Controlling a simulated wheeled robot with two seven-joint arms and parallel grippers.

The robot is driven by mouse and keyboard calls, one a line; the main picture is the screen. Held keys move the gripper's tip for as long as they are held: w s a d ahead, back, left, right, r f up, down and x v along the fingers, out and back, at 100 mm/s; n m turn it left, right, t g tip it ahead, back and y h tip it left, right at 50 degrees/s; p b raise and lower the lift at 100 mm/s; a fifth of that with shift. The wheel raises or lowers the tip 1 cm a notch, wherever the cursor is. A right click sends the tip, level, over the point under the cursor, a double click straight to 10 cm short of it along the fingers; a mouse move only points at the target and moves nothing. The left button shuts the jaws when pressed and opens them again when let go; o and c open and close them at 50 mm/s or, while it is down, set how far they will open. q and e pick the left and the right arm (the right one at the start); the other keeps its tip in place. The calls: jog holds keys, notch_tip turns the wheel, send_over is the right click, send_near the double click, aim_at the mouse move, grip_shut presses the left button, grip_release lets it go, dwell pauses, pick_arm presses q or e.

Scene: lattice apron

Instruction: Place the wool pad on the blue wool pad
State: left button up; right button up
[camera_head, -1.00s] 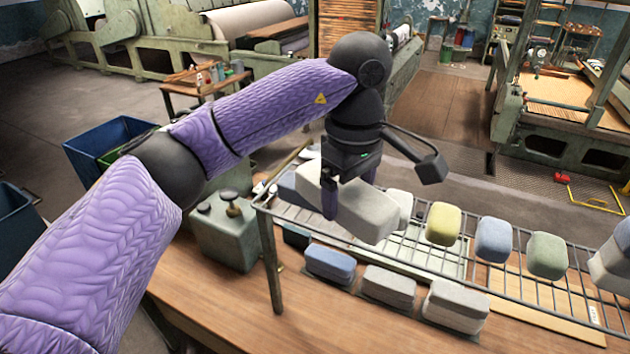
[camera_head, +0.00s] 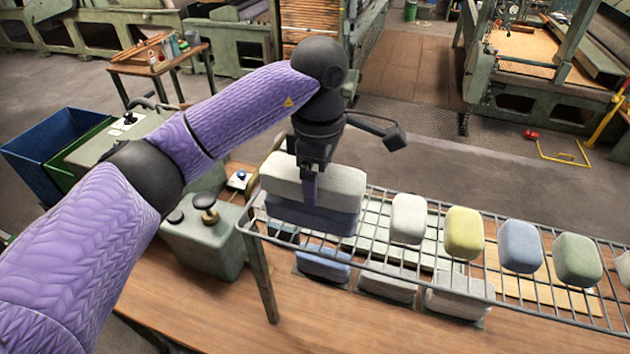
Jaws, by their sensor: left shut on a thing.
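A light grey wool pad (camera_head: 342,183) is in the grip of my left gripper (camera_head: 311,188), whose near finger lies against the pad's front side. The pad looks level and sits directly above a blue wool pad (camera_head: 335,219), with their edges roughly in line. No clear gap shows between the two, but I cannot tell whether the gripper still bears the weight. The blue pad lies on the left end of the wire rack (camera_head: 381,238). The far finger is hidden behind the grey pad. My right gripper is out of view.
On the rack to the right are a white pad (camera_head: 408,218), a yellow pad (camera_head: 464,233), a blue pad (camera_head: 521,246) and a green pad (camera_head: 577,259). More pads lie below on the wooden table (camera_head: 330,315). A green-grey canister (camera_head: 205,243) stands left of the rack.

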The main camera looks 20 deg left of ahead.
pick_arm(q)
jog(key=shift+w+a+f, duration=0.1)
jog(key=shift+f, duration=0.5)
jog(key=shift+w+a+f, duration=0.1)
jog(key=shift+f, duration=0.45)
jog(key=shift+s, duration=0.1)
jog(key=shift+d+f, duration=0.1)
